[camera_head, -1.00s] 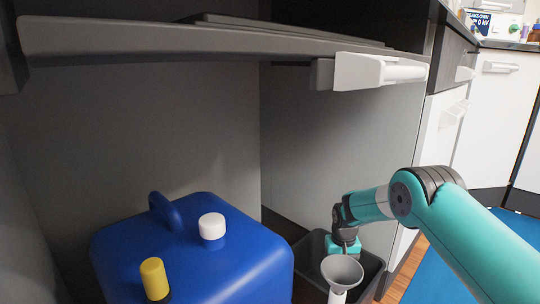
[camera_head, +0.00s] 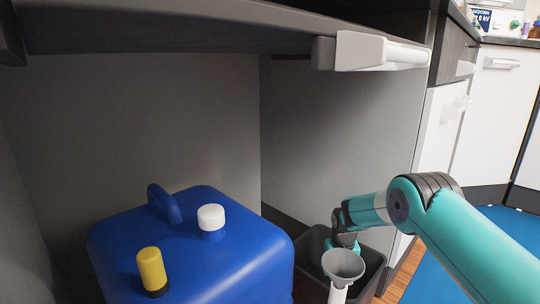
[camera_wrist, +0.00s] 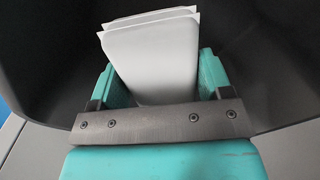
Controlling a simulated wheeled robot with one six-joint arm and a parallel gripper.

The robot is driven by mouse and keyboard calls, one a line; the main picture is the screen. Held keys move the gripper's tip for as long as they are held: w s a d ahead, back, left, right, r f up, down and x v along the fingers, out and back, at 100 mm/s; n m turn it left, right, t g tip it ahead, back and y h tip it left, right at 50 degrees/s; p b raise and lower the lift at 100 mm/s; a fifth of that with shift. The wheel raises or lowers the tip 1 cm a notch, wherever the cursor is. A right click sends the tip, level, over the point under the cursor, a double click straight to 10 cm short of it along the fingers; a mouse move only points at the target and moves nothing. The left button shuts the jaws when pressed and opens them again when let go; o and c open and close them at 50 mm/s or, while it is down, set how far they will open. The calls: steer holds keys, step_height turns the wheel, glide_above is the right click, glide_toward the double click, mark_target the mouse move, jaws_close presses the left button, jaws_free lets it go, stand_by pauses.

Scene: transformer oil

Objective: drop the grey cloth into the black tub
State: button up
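The black tub (camera_head: 373,270) stands on the cabinet floor, right of the blue canister. My gripper (camera_head: 352,246) reaches down into it, with its tip partly hidden behind a grey funnel in the head view. In the wrist view, the tub's dark wall (camera_wrist: 45,70) surrounds my gripper (camera_wrist: 160,85). The pale grey cloth (camera_wrist: 152,50), folded in flat layers, sits between the two teal fingers, which flank it closely and appear shut on it. The cloth is hidden in the head view. The wrist view does not show clearly whether it touches the tub floor.
The blue canister (camera_head: 190,260), with a white cap (camera_head: 211,217) and a yellow-capped piece (camera_head: 151,268), fills the left. The grey funnel (camera_head: 343,265) stands at the tub's near side. The drawer front (camera_head: 220,30) overhangs above. A blue mat (camera_head: 435,280) lies right.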

steer(key=o, duration=0.4)
step_height(320, 180, up, 17)
steer(key=p, duration=0.9)
steer(key=shift+r, duration=0.2)
